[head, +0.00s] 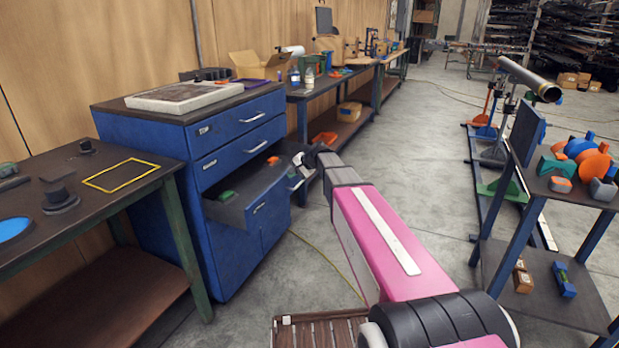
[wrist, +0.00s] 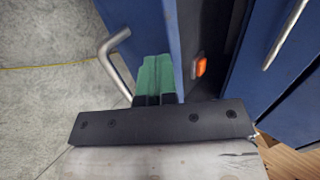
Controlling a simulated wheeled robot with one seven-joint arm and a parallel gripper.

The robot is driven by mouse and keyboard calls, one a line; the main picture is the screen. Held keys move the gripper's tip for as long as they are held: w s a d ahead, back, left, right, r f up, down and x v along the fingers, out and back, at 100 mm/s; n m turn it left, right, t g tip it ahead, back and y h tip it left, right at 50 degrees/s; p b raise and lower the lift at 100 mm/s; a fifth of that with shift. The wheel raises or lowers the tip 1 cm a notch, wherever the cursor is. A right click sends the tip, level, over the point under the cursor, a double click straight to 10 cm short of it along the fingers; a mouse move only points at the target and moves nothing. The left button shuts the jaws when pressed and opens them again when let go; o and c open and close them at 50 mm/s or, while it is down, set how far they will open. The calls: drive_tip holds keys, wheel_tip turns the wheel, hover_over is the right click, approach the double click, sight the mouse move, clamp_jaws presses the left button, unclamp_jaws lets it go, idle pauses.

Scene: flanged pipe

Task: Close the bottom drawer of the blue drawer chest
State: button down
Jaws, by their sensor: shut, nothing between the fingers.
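The blue drawer chest (head: 160,160) stands left of centre in the head view. Its bottom drawer (head: 276,196) is pulled out, below two shut drawers. A green item (head: 228,196) and an orange item (head: 273,160) are in it. In the wrist view, the drawer's blue front (wrist: 150,28) and metal handle (wrist: 115,62) show left of the orange item (wrist: 201,67). My gripper (head: 300,158) is near the right end of the open drawer. In the wrist view, its green fingers (wrist: 156,75) are shut and empty, close to the drawer front; contact cannot be told.
A dark workbench (head: 110,185) stands left of the chest. Another bench (head: 335,85) with an orange tray (head: 324,138) below is behind my gripper. A shelf cart (head: 560,200) stands at the right. Grey floor (head: 420,160) is clear between.

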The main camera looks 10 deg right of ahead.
sight(279, 182)
drive_tip(key=w+a, duration=0.8)
drive_tip(key=a, duration=0.6)
drive_tip(key=shift+d, duration=0.1)
drive_tip(key=s+d+f+v, duration=0.1)
drive_tip(key=f+v, duration=0.1)
drive_tip(key=v, duration=1.1)
drive_tip(key=s+f+y, duration=0.2)
drive_tip(key=s+a+f+t+y, duration=0.1)
drive_tip(key=s+f+y, duration=0.1)
drive_tip(key=s+f+t+y, duration=0.1)
drive_tip(key=s+f+y, duration=0.1)
drive_tip(key=f, duration=0.1)
drive_tip(key=shift+s+a+n+y, duration=0.25)
drive_tip(key=shift+a+n+y, duration=0.05)
drive_tip(key=shift+y, duration=0.1)
drive_tip(key=shift+s+d+f+t+y, duration=0.15)
drive_tip(key=shift+d+f+t, duration=0.05)
drive_tip(key=shift+t, duration=0.35)
drive_tip(key=shift+s+d+f+t+y, duration=0.15)
drive_tip(key=shift+d+f+t, duration=0.1)
drive_tip(key=shift+t, duration=0.3)
drive_tip(key=x, duration=1.4)
